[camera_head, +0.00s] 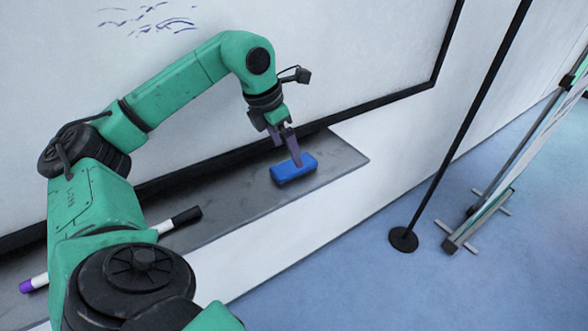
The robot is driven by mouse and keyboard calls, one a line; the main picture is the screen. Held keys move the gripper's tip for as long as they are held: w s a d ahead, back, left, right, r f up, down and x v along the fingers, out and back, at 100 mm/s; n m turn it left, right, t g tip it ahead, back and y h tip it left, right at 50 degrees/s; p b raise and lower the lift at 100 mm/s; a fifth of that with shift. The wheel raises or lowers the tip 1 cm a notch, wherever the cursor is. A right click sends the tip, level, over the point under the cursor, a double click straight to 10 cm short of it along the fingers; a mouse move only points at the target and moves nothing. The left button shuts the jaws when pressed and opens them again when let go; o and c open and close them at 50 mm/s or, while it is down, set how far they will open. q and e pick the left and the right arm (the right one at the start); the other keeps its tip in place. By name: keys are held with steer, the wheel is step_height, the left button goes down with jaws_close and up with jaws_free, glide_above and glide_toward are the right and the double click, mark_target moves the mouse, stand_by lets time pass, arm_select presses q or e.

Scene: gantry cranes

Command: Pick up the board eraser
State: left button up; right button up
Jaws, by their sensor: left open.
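The board eraser (291,171) is a blue block lying on the grey ledge (237,198) under the whiteboard, toward the ledge's right end. My left gripper (292,160) points down at it. Its jaws are open. One finger shows in front of the eraser's upper face, and the other is near its far edge. I cannot tell whether the fingers touch it. My right gripper is not in view.
A black-capped marker (182,218) and a purple-ended marker (34,284) lie on the ledge at the left, partly behind my arm. The whiteboard (340,50) rises behind. A black pole on a round base (403,239) and a standing panel (520,160) are at right.

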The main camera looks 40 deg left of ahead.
arm_select(q)
steer(key=x, duration=0.1)
steer(key=p+x, duration=0.1)
steer(key=x, duration=0.3)
steer(key=shift+w+a+f, duration=0.15)
steer(key=shift+w+a, duration=0.05)
steer(key=shift+w, duration=0.1)
steer(key=shift+w+f, duration=0.15)
steer(key=shift+f, duration=0.15)
steer(key=c, duration=1.5)
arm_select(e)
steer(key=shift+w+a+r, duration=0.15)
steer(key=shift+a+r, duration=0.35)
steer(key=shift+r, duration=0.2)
arm_select(q)
steer(key=shift+r, duration=0.1)
steer(key=shift+r, duration=0.2)
step_height(320, 180, up, 9)
steer(key=p, duration=0.1)
step_height(320, 180, up, 11)
steer(key=p, duration=0.4)
glide_above(292, 164)
steer(key=shift+d+f+b, duration=0.1)
steer(key=shift+f+b, duration=0.1)
steer(key=shift+b, duration=0.1)
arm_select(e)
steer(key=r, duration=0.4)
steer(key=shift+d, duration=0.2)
